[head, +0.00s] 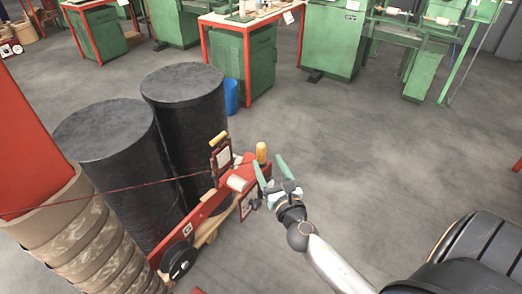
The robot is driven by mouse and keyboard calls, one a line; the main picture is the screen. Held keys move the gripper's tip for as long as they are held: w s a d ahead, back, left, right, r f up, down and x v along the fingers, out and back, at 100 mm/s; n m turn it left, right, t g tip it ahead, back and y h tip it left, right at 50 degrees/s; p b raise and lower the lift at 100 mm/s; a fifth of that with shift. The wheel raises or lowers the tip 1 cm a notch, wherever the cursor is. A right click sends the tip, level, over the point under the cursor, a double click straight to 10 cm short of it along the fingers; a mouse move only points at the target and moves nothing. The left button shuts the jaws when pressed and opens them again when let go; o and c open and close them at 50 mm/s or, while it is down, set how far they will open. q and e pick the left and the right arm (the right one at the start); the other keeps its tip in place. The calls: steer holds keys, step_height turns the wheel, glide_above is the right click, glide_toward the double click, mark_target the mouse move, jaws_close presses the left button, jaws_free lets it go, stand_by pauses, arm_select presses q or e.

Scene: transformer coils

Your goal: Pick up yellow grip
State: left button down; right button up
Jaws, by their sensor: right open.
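An upright yellow grip (261,152) stands on the right end of a red machine (209,207) on the floor. A second yellow-orange grip (218,138) lies tilted at the top of a small red frame on the same machine. My right gripper (268,162) comes in from the lower right with its greenish fingers spread and nothing held. Its fingertips are close to the upright grip, which shows between them in the picture. I cannot tell whether they touch it or how far apart in depth they are. My left gripper is not in view.
Two tall black cylinders (186,108) stand behind and left of the machine. A coil stack (85,235) and red post fill the left edge. A thin red line crosses from there to the machine. Green workbenches (247,60) and a blue bin (231,96) stand behind.

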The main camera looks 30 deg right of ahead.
mark_target(263, 153)
steer(key=shift+x, duration=3.25)
jaws_close()
